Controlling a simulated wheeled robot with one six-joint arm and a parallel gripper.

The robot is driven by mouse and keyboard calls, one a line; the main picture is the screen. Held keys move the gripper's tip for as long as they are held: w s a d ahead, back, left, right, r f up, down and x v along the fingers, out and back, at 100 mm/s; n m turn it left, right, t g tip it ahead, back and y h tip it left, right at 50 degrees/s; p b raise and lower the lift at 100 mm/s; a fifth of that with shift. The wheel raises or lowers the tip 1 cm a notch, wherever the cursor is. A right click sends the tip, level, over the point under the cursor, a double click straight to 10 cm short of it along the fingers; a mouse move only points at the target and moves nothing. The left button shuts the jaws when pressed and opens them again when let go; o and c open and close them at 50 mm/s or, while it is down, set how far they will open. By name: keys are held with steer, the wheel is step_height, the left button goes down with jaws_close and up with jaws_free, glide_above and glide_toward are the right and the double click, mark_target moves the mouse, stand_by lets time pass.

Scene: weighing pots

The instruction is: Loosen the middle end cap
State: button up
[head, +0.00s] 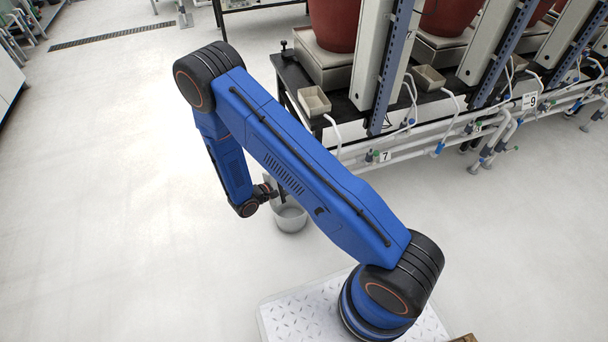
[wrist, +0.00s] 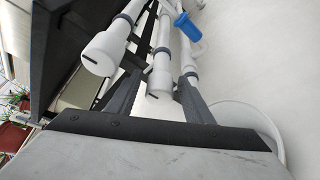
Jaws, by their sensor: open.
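In the wrist view, three white pipes end in white caps. The left end cap (wrist: 99,55) is largest and has a dark slot. The middle end cap (wrist: 160,83), also slotted, lies ahead in line with the gap between my fingers. The right end cap (wrist: 190,70) is partly hidden behind my right finger. My gripper (wrist: 158,95) is open, with its dark fingers apart and nothing held. Whether a fingertip touches a cap cannot be told. In the head view my gripper (head: 274,191) is low beside the bench, and my arm hides the caps.
A pale bucket (head: 291,217) stands on the floor below my gripper; its rim shows in the wrist view (wrist: 262,118). A blue fitting (wrist: 187,26) sits farther along the pipes. The bench (head: 292,82) with red pots (head: 334,24) is close behind. Floor at left is clear.

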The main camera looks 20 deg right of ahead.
steer(key=shift+x, duration=1.3)
steer(key=c, duration=1)
